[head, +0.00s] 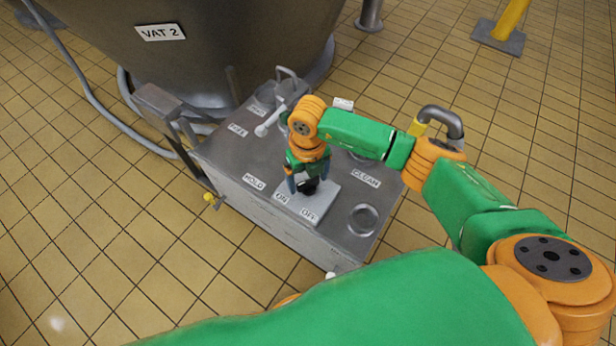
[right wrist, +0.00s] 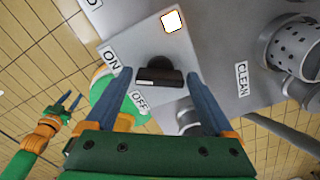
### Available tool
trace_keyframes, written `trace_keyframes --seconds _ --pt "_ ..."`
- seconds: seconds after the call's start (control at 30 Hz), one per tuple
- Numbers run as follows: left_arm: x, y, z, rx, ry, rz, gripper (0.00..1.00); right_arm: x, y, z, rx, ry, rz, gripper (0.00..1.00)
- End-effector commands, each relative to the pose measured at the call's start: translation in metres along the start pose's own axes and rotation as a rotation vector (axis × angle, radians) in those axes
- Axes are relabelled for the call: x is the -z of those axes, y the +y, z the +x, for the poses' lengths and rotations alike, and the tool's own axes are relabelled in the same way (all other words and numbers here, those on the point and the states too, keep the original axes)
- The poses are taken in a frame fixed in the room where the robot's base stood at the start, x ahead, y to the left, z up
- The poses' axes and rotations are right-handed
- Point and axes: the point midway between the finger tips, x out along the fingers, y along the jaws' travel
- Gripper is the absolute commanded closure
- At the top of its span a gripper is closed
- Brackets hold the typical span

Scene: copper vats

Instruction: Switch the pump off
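The pump switch is a black knob with a bar handle (right wrist: 160,76) on a light plate (right wrist: 145,40) marked ON and OFF. In the head view the plate (head: 325,199) lies on top of the steel box, and my right gripper partly covers the knob. My right gripper (right wrist: 163,108) is open, with its blue fingers apart on either side of the knob. I see no clear contact. It also shows from above in the head view (head: 306,186). A small bright lamp (right wrist: 172,20) glows on the plate. My left gripper (right wrist: 69,101) shows small in the right wrist view, fingers apart.
The steel box (head: 235,160) carries labels such as HOLD and CLEAN, a round recess (head: 362,219) and a bent pipe (head: 440,120). The VAT 2 vat (head: 205,50) stands behind it. A yellow post (head: 508,22) is at the back right. Tiled floor around is mostly clear.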

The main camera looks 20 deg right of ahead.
Motion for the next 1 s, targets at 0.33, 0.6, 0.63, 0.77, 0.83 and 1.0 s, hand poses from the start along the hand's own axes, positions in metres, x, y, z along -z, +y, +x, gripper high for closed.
trace_keyframes --seconds 0.33,0.6,0.63,0.77,0.83,1.0 --pt "0.000 0.000 0.000 0.000 0.000 0.000 0.55 0.000 0.000 0.000 -0.001 0.000 -0.002 0.83" --pt "0.000 0.000 0.005 0.000 0.001 0.000 0.55 0.000 0.000 0.001 -0.001 -0.001 -0.080 0.83" --pt "0.000 0.000 0.006 0.000 0.001 0.000 0.55 0.000 0.000 0.001 -0.001 -0.001 -0.097 0.83" --pt "0.000 0.000 0.011 0.001 0.004 -0.002 0.55 0.000 0.000 0.002 -0.001 -0.001 -0.195 0.83" --pt "0.001 -0.001 0.014 0.002 0.007 -0.005 0.55 -0.001 0.000 0.002 0.000 -0.002 -0.257 0.83" --pt "0.004 -0.008 0.023 0.014 0.017 -0.011 0.55 0.000 0.001 0.002 0.000 -0.002 -0.419 0.83"
